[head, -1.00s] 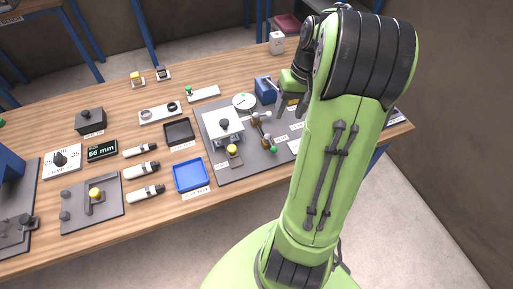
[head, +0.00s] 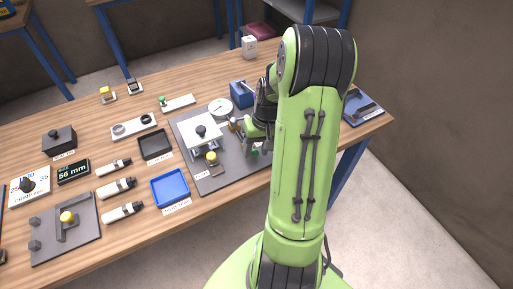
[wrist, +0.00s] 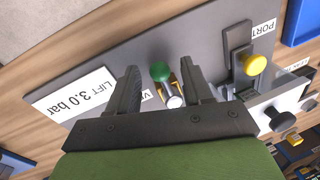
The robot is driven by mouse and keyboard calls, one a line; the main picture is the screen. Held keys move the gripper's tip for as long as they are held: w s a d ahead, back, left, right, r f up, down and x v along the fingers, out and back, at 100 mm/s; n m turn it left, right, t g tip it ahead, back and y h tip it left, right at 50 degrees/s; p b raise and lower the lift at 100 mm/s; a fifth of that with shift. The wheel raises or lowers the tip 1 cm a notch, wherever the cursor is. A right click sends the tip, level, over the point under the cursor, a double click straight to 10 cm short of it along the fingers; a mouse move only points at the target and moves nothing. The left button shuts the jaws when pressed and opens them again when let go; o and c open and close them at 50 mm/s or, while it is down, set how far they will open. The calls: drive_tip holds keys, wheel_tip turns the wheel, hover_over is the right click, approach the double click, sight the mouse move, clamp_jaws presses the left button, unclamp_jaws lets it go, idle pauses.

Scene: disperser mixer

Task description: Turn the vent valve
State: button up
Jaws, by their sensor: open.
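The vent valve has a green round knob (wrist: 160,72) and a brass and silver body (wrist: 172,95), seen in the wrist view on a grey plate (wrist: 205,45). Its label is mostly hidden; only a "V" shows. My gripper (wrist: 158,78) is open, with one finger on each side of the green knob. I cannot tell whether either finger touches it. In the head view my gripper (head: 259,140) is over the right part of the grey plate, and my arm and hand largely hide the valve.
A yellow knob (wrist: 254,65) on a dark lever and a white block with a dark knob (wrist: 280,120) stand to the right in the wrist view. A "LIFT 3.0 bar" label (wrist: 85,97) lies left. A blue tray (head: 170,187) sits left of the plate in the head view.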

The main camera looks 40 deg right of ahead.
clamp_jaws()
drive_tip(key=m, duration=0.1)
drive_tip(key=a+m, duration=0.1)
drive_tip(key=m, duration=0.1)
drive_tip(key=shift+w+a+m+t, duration=0.25)
drive_tip(key=shift+w+m+t, duration=0.05)
drive_tip(key=m, duration=0.1)
drive_tip(key=w+a+m, duration=0.1)
drive_tip(key=m, duration=0.1)
drive_tip(key=m+h, duration=0.1)
drive_tip(key=shift+w+a+m, duration=0.15)
drive_tip(key=shift+a+m, duration=0.15)
drive_tip(key=w+m, duration=0.1)
drive_tip(key=m, duration=0.1)
drive_tip(key=m+h, duration=0.1)
drive_tip(key=m, duration=0.1)
drive_tip(key=shift+w+a+t+b, duration=0.3)
drive_tip(key=shift+w+a, duration=0.1)
drive_tip(key=shift+w+m+h, duration=0.15)
drive_tip(key=shift+w+m, duration=0.2)
drive_tip(key=shift+m, duration=0.55)
drive_tip(key=shift+w+m+h, duration=0.15)
drive_tip(key=shift+w+m, duration=0.2)
drive_tip(key=shift+m, duration=0.55)
drive_tip(key=shift+r, duration=0.1)
